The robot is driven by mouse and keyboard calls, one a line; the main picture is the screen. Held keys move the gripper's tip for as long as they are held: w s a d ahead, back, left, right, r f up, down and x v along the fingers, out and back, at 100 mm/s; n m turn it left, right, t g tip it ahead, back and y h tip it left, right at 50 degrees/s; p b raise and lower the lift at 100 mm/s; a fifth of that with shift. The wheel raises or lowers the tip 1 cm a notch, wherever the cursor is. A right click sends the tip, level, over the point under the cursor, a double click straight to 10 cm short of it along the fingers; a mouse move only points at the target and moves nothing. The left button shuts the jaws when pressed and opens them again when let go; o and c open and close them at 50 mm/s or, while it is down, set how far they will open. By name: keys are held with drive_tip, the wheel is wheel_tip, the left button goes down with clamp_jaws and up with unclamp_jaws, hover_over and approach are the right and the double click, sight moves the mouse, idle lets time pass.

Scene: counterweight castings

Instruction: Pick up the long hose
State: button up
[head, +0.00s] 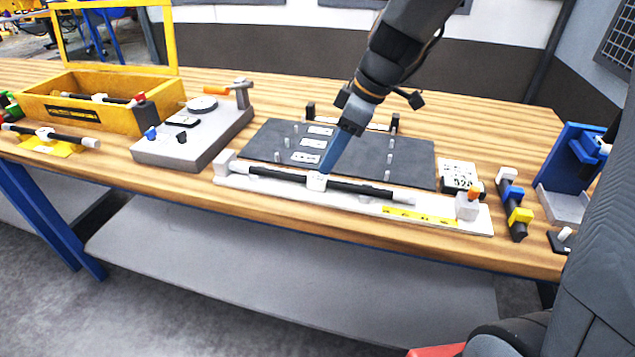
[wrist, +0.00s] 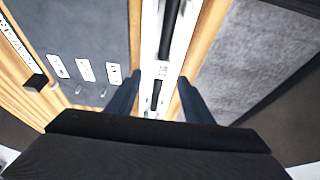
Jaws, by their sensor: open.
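A long black hose (head: 370,189) with a white collar at its middle lies along a white measuring strip (head: 345,201) near the table's front edge. My gripper (head: 325,172) points down over its middle, by the white collar. In the wrist view my gripper (wrist: 159,98) is open, with one blue finger on each side of the hose (wrist: 168,30) and its collar. The fingers look clear of the hose there. I cannot tell how far they are above the strip.
A dark pegged board (head: 410,160) with white labels lies behind the strip. A grey fixture block (head: 190,140) and a yellow crate (head: 125,115) stand left. Another black hose (head: 70,138) lies far left. Coloured blocks (head: 513,205) and a blue stand (head: 570,165) are at right.

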sight(319, 176)
drive_tip(key=shift+p+x, duration=0.9)
drive_tip(key=shift+x, duration=2.4)
drive_tip(key=shift+s, duration=0.15)
drive_tip(key=shift+c, duration=0.2)
drive_tip(key=c, duration=1.1)
drive_tip(key=shift+r, duration=0.1)
